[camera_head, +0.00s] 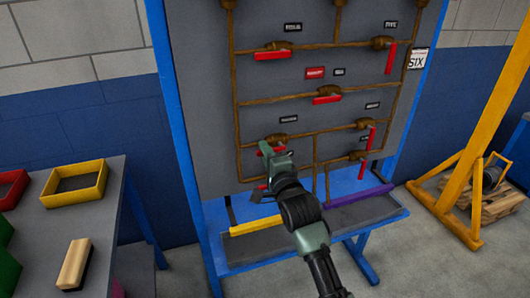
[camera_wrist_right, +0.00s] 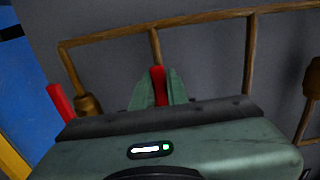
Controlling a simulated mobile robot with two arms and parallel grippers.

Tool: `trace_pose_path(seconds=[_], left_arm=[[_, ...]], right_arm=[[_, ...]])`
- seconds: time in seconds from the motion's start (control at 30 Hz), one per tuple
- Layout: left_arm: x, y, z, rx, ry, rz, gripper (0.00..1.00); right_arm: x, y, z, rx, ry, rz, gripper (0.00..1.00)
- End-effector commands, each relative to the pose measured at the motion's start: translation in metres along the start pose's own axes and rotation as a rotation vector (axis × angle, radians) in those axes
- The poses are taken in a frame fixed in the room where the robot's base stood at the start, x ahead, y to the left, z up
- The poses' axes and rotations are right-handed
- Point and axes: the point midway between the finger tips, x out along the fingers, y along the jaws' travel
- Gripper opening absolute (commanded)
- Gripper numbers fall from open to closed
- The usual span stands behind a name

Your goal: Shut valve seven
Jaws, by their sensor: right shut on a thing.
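A grey panel (camera_head: 300,85) carries brown pipes and several valves with red handles. My right gripper (camera_head: 270,152) is at the panel's lower left. It is shut on a red valve handle (camera_wrist_right: 159,84), which stands between the fingers in the wrist view. The brass body of the lower-left valve (camera_head: 277,139) shows just above the gripper in the head view. The small label above it (camera_head: 288,119) is too blurred to read surely, so I cannot confirm it is valve seven. The gripper hides most of the handle. My left gripper is out of view.
Other red handles hang vertically at the upper right (camera_head: 390,59) and lower right (camera_head: 363,170); others lie level at the upper left (camera_head: 271,56) and middle (camera_head: 327,100). A tray ledge (camera_head: 340,216) juts out below. A side table (camera_head: 80,228) stands left.

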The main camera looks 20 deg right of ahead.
Motion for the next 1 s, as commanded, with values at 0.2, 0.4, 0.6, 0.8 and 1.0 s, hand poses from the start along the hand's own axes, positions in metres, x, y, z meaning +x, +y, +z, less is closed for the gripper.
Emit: trace_pose_path(seconds=[0.2,0.4,0.6,0.8,1.0], left_arm=[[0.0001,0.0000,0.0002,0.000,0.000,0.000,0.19],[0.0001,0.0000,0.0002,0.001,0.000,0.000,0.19],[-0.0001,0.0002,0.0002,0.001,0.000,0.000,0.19],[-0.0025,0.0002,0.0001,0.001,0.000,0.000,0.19],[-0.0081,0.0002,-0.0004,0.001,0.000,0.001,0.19]], right_arm=[[-0.0001,0.0016,0.0004,0.001,-0.001,0.003,0.00],[-0.0001,0.0017,0.0004,0.001,-0.001,0.004,0.00],[-0.0001,0.0020,0.0004,-0.001,-0.001,0.004,0.00],[0.0000,0.0039,0.0004,-0.041,-0.001,0.005,0.00],[0.0002,0.0087,-0.0001,-0.153,-0.001,0.005,0.00]])
